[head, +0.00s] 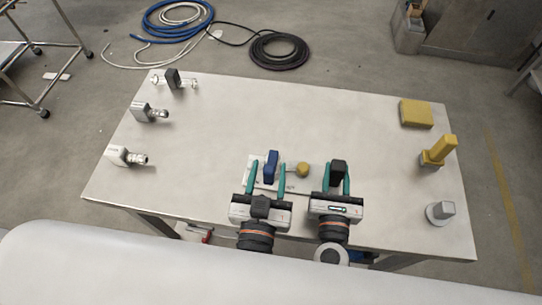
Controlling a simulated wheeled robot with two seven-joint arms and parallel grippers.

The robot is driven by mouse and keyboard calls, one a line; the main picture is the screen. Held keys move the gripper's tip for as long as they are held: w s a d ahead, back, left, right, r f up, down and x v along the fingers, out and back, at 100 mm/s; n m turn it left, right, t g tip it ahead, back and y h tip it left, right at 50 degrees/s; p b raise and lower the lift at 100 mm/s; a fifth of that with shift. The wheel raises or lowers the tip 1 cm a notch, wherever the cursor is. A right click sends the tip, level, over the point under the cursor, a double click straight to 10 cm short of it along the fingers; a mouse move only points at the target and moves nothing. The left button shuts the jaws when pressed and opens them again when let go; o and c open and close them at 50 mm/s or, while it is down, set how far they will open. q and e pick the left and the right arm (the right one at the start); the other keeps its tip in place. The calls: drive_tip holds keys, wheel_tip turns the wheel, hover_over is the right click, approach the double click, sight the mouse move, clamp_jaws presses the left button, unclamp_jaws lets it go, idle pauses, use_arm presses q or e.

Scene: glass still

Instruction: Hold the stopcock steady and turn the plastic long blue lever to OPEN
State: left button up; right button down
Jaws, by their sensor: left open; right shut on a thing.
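The blue lever (271,166) stands up at the left part of the stopcock, near the table's front edge. The stopcock's pale plate (289,187) carries small lettering, too small to read, and a yellow knob (302,170) right of the lever. My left gripper (267,172) is open, with one teal finger on each side of the blue lever; contact cannot be told. My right gripper (337,178) is shut on a dark block (338,168) at the plate's right end. Whether the block joins the plate is hidden by the gripper.
Several metal fittings, among them one with a dark handle (173,78), line the table's left side. A yellow block (416,113), a yellow lever piece (440,150) and a grey knob (441,212) stand at the right. The table's (290,115) middle and back are clear.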

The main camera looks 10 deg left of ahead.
sight(270, 166)
use_arm(q)
drive_tip(key=shift+w, duration=1.85)
clamp_jaws()
